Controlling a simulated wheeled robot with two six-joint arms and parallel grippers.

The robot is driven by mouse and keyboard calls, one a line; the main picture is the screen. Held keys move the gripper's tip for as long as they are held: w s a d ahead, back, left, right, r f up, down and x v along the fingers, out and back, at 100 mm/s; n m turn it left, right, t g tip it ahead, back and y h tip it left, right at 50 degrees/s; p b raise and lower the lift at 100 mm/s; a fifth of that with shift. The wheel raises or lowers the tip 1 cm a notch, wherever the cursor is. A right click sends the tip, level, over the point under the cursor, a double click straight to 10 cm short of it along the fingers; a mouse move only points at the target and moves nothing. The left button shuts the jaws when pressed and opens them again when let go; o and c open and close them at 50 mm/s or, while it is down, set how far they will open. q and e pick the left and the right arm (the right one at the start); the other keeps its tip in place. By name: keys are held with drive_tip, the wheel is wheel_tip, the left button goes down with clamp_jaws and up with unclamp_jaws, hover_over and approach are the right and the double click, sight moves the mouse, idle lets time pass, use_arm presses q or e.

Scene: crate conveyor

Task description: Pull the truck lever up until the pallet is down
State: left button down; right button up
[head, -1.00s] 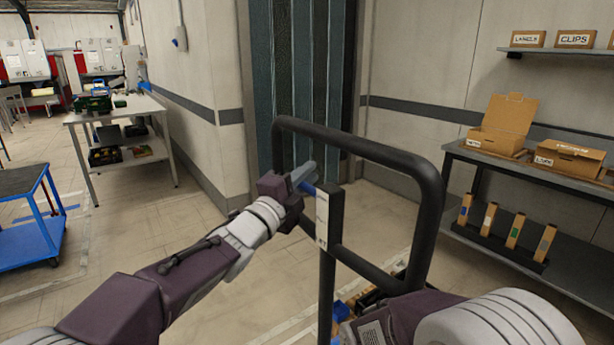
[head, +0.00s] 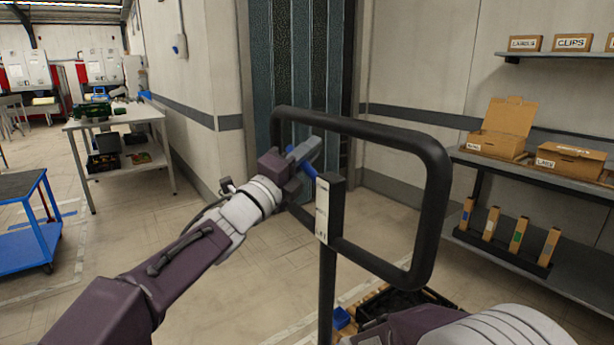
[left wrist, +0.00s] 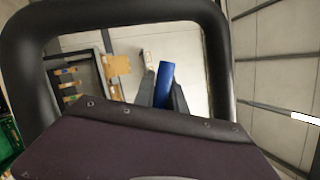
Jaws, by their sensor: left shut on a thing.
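The truck's black handle loop (head: 436,190) stands in front of me on a dark post (head: 327,290) with a white label. The blue lever (head: 303,164) is at the left side of the loop, beside the post top. My left gripper (head: 305,155) is shut on the lever. In the left wrist view the blue lever (left wrist: 165,85) shows between the two grey fingers, with the handle loop (left wrist: 125,14) around them. My right arm shows at the lower right, but its gripper is not visible. The pallet is mostly hidden below; a dark crate (head: 400,303) and wood show there.
A shelf unit (head: 560,178) with cardboard boxes stands at the right. A metal table (head: 115,118) and a blue cart (head: 30,240) are at the left. A strip curtain doorway (head: 300,70) is behind the handle. The floor between is clear.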

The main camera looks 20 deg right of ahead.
use_arm(q)
drive_tip(key=shift+r, duration=0.1)
drive_tip(key=c, duration=1.4)
unclamp_jaws()
drive_tip(key=shift+o, duration=0.2)
drive_tip(key=b+v, duration=0.1)
drive_tip(key=v, duration=0.8)
